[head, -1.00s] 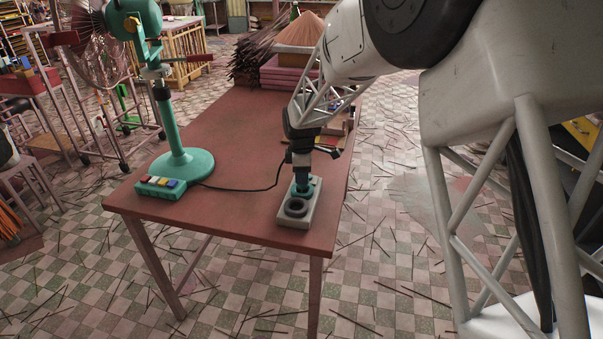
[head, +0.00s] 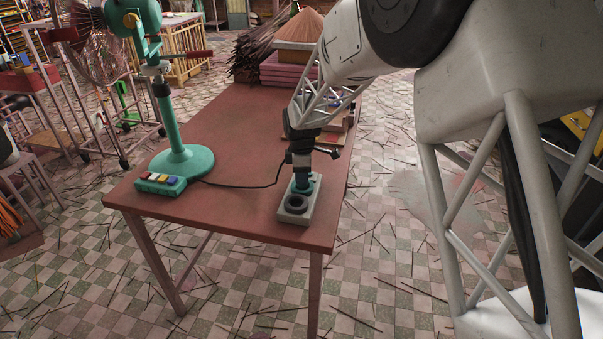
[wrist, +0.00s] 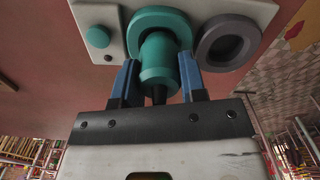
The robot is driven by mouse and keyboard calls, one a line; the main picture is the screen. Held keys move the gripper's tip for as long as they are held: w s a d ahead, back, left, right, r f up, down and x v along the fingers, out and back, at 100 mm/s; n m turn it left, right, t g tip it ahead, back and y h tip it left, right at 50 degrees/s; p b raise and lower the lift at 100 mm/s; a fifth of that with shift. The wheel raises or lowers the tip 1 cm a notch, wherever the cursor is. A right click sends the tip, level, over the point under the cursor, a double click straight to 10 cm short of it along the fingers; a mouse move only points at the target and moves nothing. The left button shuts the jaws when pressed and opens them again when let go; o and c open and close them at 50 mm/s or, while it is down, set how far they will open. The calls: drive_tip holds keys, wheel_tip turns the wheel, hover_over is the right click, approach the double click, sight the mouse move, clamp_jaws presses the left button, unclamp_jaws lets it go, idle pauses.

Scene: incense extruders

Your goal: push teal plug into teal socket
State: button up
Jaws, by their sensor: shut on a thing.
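The teal plug (wrist: 158,62) is between the two blue fingertips of my gripper (wrist: 158,82) in the wrist view, and the gripper is shut on it. The plug's front end is at the teal socket ring (wrist: 138,22) on the pale socket block; how deep it sits inside I cannot tell. In the head view my gripper (head: 302,176) points down over the far part of the socket block (head: 286,216), and it hides most of the plug and teal socket.
A dark grey socket ring (wrist: 228,42) is beside the teal one, and a round teal button (wrist: 97,37) is on the other side. A teal fan stand (head: 180,162) and a base with coloured keys (head: 160,184) stand left on the red table (head: 225,215). A black cord (head: 245,187) crosses the table.

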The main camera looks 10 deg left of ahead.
drive_tip(key=shift+f, duration=0.45)
drive_tip(key=o, duration=1)
drive_tip(key=shift+r, duration=0.1)
drive_tip(key=shift+r, duration=3.85)
drive_tip(key=shift+d, duration=0.1)
